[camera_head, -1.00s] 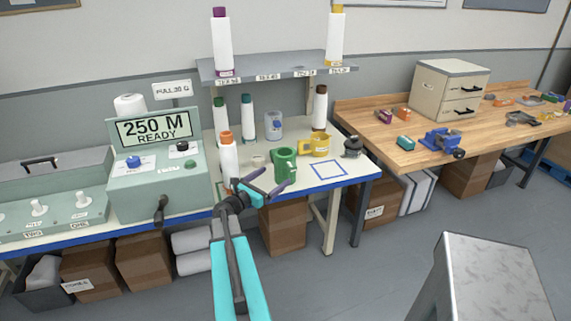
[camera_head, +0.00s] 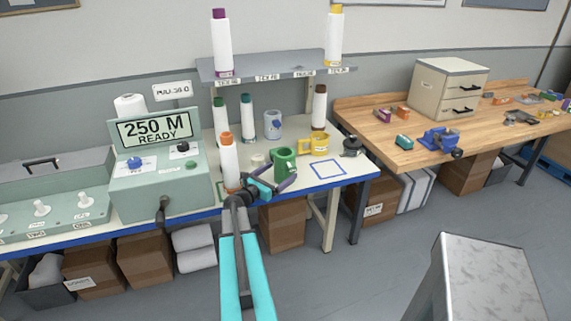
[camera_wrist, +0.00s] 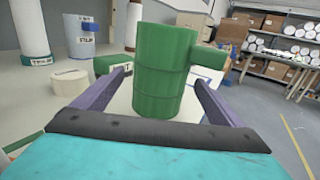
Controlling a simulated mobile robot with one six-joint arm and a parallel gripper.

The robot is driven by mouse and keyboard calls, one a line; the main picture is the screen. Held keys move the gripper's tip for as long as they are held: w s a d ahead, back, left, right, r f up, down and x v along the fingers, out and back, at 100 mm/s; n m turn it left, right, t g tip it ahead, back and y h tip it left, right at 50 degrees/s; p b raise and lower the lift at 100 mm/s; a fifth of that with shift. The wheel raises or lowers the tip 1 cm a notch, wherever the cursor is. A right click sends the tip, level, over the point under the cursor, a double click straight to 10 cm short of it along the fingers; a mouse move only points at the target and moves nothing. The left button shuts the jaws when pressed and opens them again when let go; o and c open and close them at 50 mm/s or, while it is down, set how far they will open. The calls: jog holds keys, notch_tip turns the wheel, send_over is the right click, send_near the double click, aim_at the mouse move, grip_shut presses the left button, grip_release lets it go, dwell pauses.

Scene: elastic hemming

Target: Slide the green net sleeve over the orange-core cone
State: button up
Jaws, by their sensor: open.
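The green net sleeve (camera_head: 284,160) stands on the work table as an upright green cylinder with a block on its side. It fills the middle of the wrist view (camera_wrist: 164,62). The orange-core cone (camera_head: 230,163), white with an orange top, stands on the table to the left of the sleeve. My gripper (camera_head: 277,179) is open and empty, low at the front of the sleeve. In the wrist view its purple fingers (camera_wrist: 163,82) lie to the left and right of the sleeve. Whether they touch it I cannot tell.
A yellow sleeve (camera_head: 319,143) stands behind and right of the green one. Green, teal and brown-topped cones and a grey-blue container (camera_head: 272,125) stand further back. A blue square outline (camera_head: 328,168) on the right is bare. The console (camera_head: 160,184) stands left.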

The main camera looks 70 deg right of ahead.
aim_at(283, 163)
jog(key=shift+p+x, duration=0.6)
jog(key=shift+x, duration=0.9)
jog(key=c, duration=1.1)
jog(key=shift+r, duration=0.25)
jog(key=shift+r+b, duration=0.7)
jog(key=shift+r, duration=0.1)
jog(key=shift+a+r+b, duration=0.3)
jog(key=shift+r+b, duration=0.2)
jog(key=shift+r, duration=0.2)
jog(key=b+v, duration=0.1)
jog(key=v, duration=0.4)
jog(key=s+r+b+v, duration=0.1)
jog(key=b+v, duration=0.1)
jog(key=v, duration=0.3)
jog(key=s+b+v, duration=0.1)
jog(key=v, duration=0.4)
jog(key=shift+s+a+r+b, duration=0.1)
jog(key=shift+a+r+b, duration=0.2)
jog(key=shift+a+b, duration=0.15)
